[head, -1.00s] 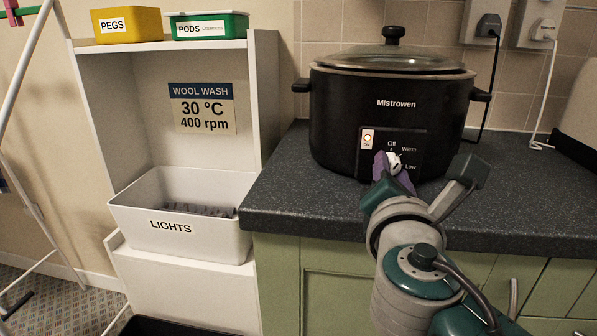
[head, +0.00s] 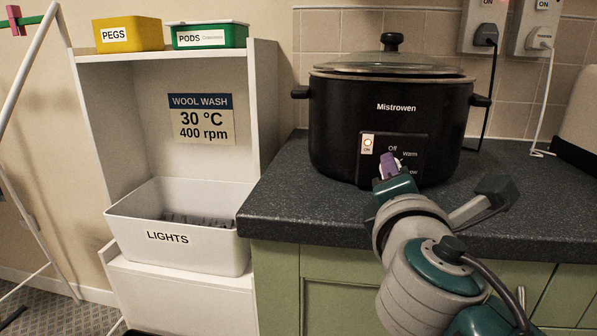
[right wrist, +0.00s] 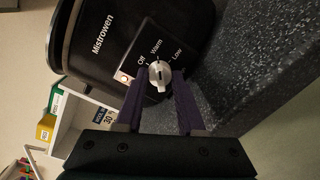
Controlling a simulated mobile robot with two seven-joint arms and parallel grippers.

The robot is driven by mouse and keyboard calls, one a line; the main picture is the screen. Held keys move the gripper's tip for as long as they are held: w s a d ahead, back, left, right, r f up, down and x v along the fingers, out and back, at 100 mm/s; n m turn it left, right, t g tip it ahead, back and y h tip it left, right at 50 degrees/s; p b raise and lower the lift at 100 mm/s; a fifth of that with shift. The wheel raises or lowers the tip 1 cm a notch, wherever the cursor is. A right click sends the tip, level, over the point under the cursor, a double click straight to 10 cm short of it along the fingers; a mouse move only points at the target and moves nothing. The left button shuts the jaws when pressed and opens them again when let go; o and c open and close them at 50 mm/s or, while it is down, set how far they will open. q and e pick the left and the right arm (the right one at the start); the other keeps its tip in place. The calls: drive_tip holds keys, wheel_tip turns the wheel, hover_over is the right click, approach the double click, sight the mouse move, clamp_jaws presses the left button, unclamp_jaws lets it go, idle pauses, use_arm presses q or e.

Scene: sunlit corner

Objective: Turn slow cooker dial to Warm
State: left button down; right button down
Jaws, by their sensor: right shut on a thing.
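The black slow cooker (head: 335,125) stands on the dark counter, with its glass lid on. Its front panel carries the labels Off, Warm and Low; Low is partly hidden in the head view. The pale round dial (right wrist: 159,75) sits between the purple fingers of my right gripper (right wrist: 160,85) in the right wrist view. The gripper is shut on the dial. In the head view, a purple finger of this gripper (head: 391,166) covers much of the dial. I cannot tell exactly which label the dial's mark points to. My left gripper is not in view.
A white LIGHTS bin (head: 210,255) and shelf unit stand left of the counter (head: 285,190). Plugs and cords hang at the back right. The counter front left of my arm is clear.

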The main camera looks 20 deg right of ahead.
drive_tip(key=c, duration=0.5)
unclamp_jaws()
drive_tip(key=v, duration=1)
